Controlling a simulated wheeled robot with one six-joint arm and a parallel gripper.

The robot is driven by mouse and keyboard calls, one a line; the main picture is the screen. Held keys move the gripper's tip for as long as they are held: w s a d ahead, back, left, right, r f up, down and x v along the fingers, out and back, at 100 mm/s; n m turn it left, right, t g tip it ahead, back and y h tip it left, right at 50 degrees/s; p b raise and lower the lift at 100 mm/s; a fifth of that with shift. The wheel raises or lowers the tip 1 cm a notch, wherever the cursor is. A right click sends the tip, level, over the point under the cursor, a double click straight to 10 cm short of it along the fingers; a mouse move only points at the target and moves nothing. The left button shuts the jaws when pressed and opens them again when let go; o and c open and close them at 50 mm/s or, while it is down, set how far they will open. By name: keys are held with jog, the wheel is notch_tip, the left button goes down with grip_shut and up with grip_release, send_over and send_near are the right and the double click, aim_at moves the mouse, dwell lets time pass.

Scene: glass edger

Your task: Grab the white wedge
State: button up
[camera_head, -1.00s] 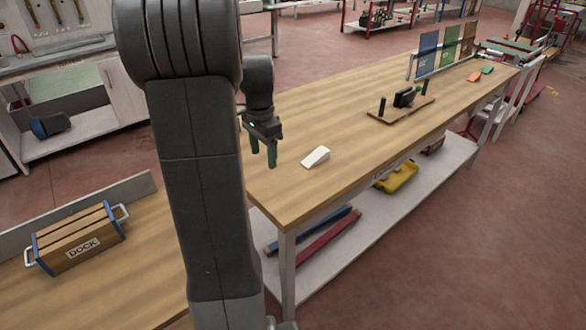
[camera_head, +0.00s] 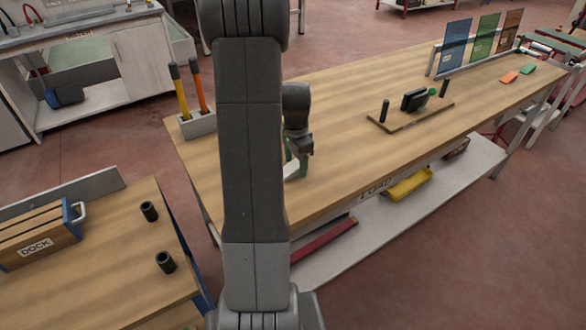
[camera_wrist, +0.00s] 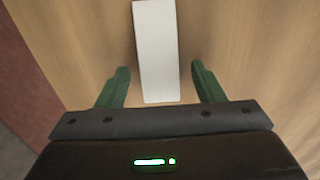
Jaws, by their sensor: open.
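The white wedge (camera_wrist: 157,50) lies on the wooden table top. In the wrist view its near end sits between the two green fingers of my gripper (camera_wrist: 160,88), with a gap on each side. The gripper is open and nothing is held. In the head view the wedge (camera_head: 293,170) is partly hidden behind my arm and gripper (camera_head: 296,168), and only a light piece of it shows beside the green fingers.
The long table (camera_head: 350,115) carries a board with black posts (camera_head: 410,113), upright coloured panels (camera_head: 483,38) and a grey holder (camera_head: 197,124) with two handled tools. A box marked DOCK (camera_head: 38,240) and two dark cups stand on the near left bench.

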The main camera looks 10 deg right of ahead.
jog(key=c, duration=1.1)
